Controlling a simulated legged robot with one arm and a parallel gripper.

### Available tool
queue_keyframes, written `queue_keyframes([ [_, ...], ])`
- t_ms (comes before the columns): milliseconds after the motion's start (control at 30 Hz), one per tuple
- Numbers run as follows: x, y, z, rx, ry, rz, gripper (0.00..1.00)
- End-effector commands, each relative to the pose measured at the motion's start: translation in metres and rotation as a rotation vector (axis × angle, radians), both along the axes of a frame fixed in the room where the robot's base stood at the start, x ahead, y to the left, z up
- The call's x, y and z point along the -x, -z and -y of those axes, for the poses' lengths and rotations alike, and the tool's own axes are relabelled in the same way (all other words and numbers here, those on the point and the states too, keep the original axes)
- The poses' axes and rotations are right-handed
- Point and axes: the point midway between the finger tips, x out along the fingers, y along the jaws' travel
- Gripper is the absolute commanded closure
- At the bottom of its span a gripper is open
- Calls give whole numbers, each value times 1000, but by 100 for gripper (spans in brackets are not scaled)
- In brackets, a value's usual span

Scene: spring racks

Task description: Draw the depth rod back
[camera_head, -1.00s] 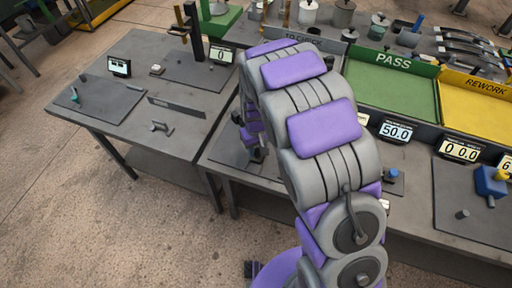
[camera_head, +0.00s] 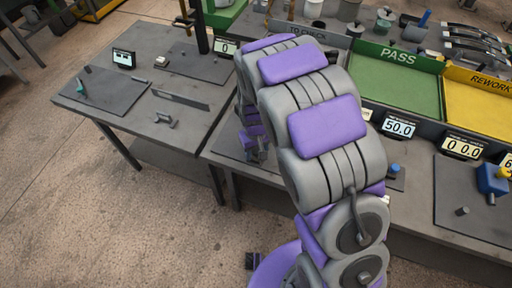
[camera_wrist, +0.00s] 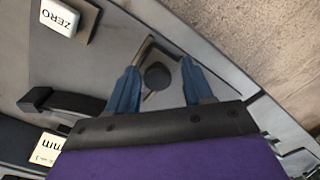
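In the wrist view my gripper (camera_wrist: 160,85) is open, with its two blue fingers spread apart. A dark round knob-like end (camera_wrist: 157,77) shows between the fingers, apart from both. It sits within a grey angular frame over the dark plate. It may be the depth rod seen end on, but I cannot tell for sure. In the head view my purple and grey arm covers most of the work spot, and the fingertips and rod are not clear there.
A white ZERO button (camera_wrist: 60,18) and a dark block (camera_wrist: 62,103) lie left of the fingers in the wrist view. In the head view, the green PASS tray (camera_head: 395,85), yellow REWORK tray (camera_head: 480,100) and 50.0 display (camera_head: 398,126) are right of my arm. A left bench (camera_head: 150,95) holds small tools.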

Motion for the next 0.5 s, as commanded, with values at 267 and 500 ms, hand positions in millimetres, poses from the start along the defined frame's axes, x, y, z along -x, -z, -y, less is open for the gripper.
queue_keyframes([
  [267,-3,0,-1,-1,0,4,41],
  [500,-5,-19,-1,-3,0,9,41],
])
